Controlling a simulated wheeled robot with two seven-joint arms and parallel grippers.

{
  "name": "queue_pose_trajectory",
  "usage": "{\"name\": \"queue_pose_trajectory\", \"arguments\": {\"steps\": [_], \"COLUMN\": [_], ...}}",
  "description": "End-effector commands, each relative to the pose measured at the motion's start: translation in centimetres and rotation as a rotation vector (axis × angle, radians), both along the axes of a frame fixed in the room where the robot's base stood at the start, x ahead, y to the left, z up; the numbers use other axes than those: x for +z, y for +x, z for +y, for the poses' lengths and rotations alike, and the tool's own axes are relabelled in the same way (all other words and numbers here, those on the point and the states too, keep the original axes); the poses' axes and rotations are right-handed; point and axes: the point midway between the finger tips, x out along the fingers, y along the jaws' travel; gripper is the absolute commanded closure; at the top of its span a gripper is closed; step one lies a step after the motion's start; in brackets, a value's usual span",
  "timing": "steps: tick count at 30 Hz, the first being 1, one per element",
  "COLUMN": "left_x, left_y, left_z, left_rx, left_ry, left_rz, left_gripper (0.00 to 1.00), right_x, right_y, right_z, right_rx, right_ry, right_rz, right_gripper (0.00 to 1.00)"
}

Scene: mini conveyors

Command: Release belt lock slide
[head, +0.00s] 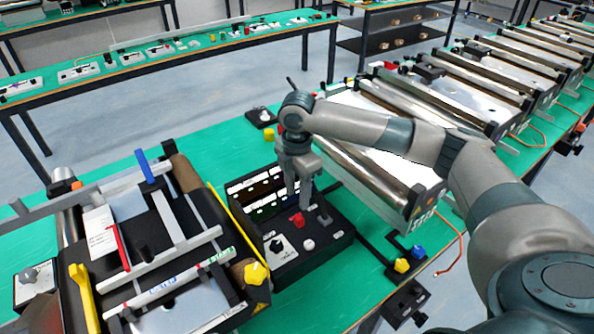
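My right gripper (299,190) points down over a black control box (331,242) in the middle of the head view. Its fingertips are close above or at the box's controls; I cannot tell whether they touch. The box carries a red button (298,219), a dark knob or slide (324,215), a white knob (308,244) and a black knob with a white pointer (276,245). I cannot tell which part is the belt lock slide. The finger gap is too small to judge. My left gripper is not in view.
A mini conveyor (170,275) with blue, red and yellow levers stands left of the box. Another conveyor with a metal roller (365,180) lies right behind it. Yellow and blue knobs (403,265) sit at the table's front right. Green table (225,160) shows bare behind the box.

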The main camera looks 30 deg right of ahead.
Motion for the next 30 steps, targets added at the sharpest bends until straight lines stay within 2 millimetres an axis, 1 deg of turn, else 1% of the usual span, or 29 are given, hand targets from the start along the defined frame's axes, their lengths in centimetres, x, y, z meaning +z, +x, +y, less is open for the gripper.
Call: {"name": "queue_pose_trajectory", "arguments": {"steps": [1, 6, 9, 12, 15, 20, 30], "left_x": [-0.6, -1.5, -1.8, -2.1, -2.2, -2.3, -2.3], "left_y": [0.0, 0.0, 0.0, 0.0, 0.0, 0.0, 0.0], "left_z": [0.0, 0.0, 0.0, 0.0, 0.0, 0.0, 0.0], "left_rx": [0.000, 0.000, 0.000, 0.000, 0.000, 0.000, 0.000], "left_ry": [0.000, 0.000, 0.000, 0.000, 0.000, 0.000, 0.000], "left_rz": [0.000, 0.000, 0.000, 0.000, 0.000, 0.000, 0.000], "left_gripper": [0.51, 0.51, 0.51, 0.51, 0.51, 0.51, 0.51], "right_x": [0.9, 4.3, 6.0, 7.3, 8.3, 8.9, 8.9], "right_y": [0.1, 0.1, 0.1, 0.1, 0.0, 0.0, 0.0], "right_z": [0.0, 0.1, 0.1, 0.1, 0.1, 0.1, 0.1], "right_rx": [0.001, 0.000, 0.001, 0.001, 0.000, 0.000, 0.000], "right_ry": [0.000, 0.000, 0.001, 0.000, 0.000, 0.000, 0.000], "right_rz": [-0.005, -0.003, -0.003, -0.002, -0.001, 0.000, 0.000], "right_gripper": [0.61, 0.61, 0.61, 0.61, 0.61, 0.61, 0.61]}}
